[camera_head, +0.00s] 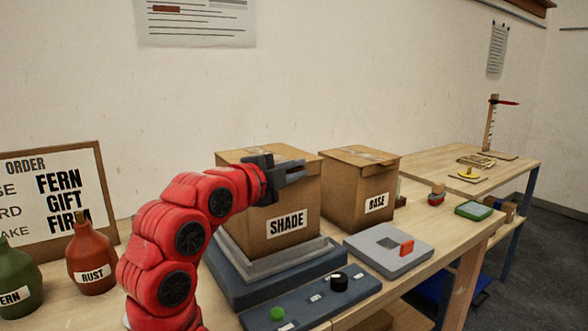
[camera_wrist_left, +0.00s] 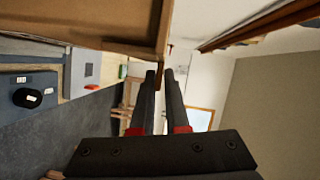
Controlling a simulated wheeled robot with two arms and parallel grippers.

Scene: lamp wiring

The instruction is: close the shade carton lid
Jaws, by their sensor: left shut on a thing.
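The shade carton (camera_head: 292,232), a brown box labelled SHADE, stands on a grey tray on a dark blue base. Its lid (camera_head: 232,155) lies across the top, nearly flat; whether it is fully down I cannot tell. My left gripper (camera_head: 296,170) is at the lid's front edge, shut on it, with the arm coming in from the left in front of the carton. In the left wrist view the fingers (camera_wrist_left: 164,82) are close together at a brown cardboard edge (camera_wrist_left: 158,40); the exact contact is hard to see. My right gripper is not in view.
The base carton (camera_head: 350,198) stands close to the right. In front are a control box (camera_head: 312,302) with a black knob and a grey plate (camera_head: 375,255) with a red part. A rust bottle (camera_head: 88,262) and an order board (camera_head: 30,195) stand left.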

